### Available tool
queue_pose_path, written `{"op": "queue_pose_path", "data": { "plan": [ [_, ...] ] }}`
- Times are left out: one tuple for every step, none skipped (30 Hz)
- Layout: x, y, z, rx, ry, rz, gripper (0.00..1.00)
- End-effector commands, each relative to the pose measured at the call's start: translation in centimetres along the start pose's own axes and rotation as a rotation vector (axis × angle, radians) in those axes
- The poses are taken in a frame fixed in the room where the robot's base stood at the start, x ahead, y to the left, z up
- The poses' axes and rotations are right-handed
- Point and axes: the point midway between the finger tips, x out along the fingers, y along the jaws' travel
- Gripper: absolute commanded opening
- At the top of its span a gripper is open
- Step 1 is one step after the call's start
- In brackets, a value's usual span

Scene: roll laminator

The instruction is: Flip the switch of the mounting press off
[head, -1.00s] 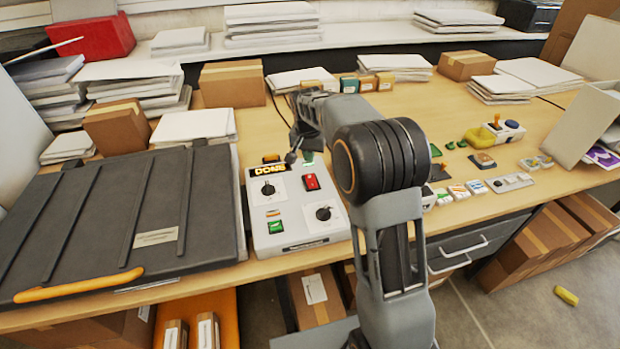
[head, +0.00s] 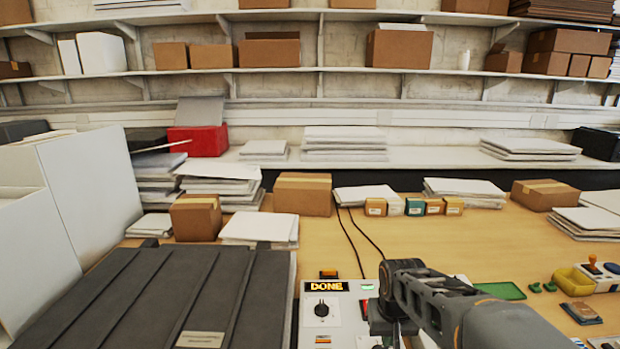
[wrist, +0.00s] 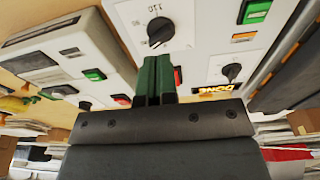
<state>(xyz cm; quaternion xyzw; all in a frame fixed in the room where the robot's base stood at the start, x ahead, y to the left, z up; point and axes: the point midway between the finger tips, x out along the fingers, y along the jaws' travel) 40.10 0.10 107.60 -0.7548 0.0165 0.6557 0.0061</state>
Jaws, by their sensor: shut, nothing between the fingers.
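The mounting press (head: 130,300) is a dark grey ribbed slab at the lower left of the head view. Beside it is a pale control box (head: 343,312) with a lit DONE display (head: 325,286) and a black knob (head: 321,311). A red switch (head: 364,310) shows partly beside my arm. In the wrist view the box has two knobs, a green rocker (wrist: 256,11) and the red switch (wrist: 178,76), partly hidden behind my fingers. My gripper (wrist: 157,65) is shut and empty, its green fingertips over the box face; contact cannot be told.
In the wrist view a second pale panel (wrist: 50,60) with green and red buttons lies at the left. Cardboard boxes (head: 302,194) and paper stacks (head: 260,229) stand behind the press. Open tabletop lies behind my arm.

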Motion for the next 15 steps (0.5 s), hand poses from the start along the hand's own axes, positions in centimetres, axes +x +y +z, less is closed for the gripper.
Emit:
{"op": "queue_pose_path", "data": {
  "plan": [
    [-0.8,0.1,1.9,-0.016,0.025,-0.005,0.0],
    [-1.1,0.1,3.0,-0.026,0.038,-0.007,0.0],
    [-1.5,0.2,4.2,-0.035,0.056,-0.01,0.0],
    [-1.8,0.2,5.0,-0.039,0.069,-0.011,0.0],
    [-2.0,0.2,5.8,-0.042,0.082,-0.013,0.0],
    [-2.2,0.3,6.7,-0.043,0.099,-0.014,0.0],
    [-2.4,0.3,7.3,-0.042,0.112,-0.015,0.0],
    [-2.6,0.3,7.8,-0.04,0.124,-0.016,0.0],
    [-2.9,0.4,8.3,-0.038,0.141,-0.017,0.0],
    [-3.1,0.4,8.6,-0.037,0.153,-0.017,0.0],
    [-3.4,0.4,8.9,-0.036,0.164,-0.017,0.0],
    [-3.7,0.5,9.1,-0.034,0.181,-0.017,0.0],
    [-4.0,0.5,9.1,-0.034,0.193,-0.017,0.0],
    [-4.2,0.5,9.2,-0.033,0.204,-0.017,0.0],
    [-4.6,0.5,9.2,-0.032,0.218,-0.018,0.0]
  ]
}}
